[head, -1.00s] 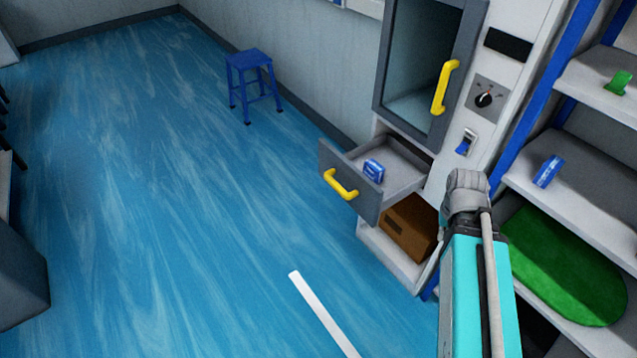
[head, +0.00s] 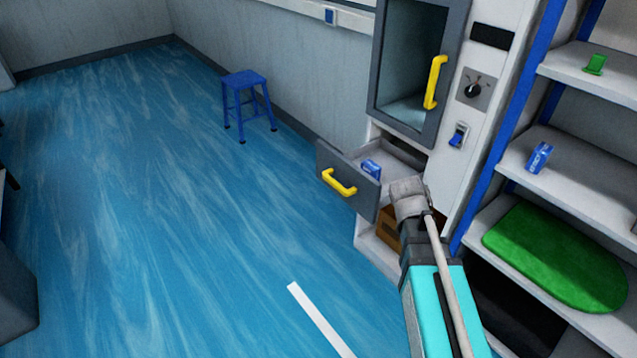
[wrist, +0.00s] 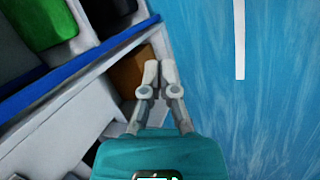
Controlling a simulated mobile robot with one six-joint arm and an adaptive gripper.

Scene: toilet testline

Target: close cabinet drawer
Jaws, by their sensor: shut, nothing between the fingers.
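The cabinet drawer (head: 348,180) is pulled open in the head view, with a grey front and a yellow handle (head: 340,183). A small blue box (head: 371,168) sits inside the drawer. My gripper is at the end of my arm, beside the drawer's right side in the head view, where its fingertips are hidden. In the wrist view my gripper (wrist: 158,72) is shut and empty, with its two fingers close together. I cannot tell whether it touches the drawer. The drawer is not clear in the wrist view.
Below the drawer is an open compartment with a brown box (head: 388,229). Above it is a cabinet door with a yellow handle (head: 435,82). Shelves (head: 580,180) stand at the right, with a green mat (head: 555,255). A blue stool (head: 246,100) stands by the wall. The blue floor (head: 190,230) left of the drawer is clear.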

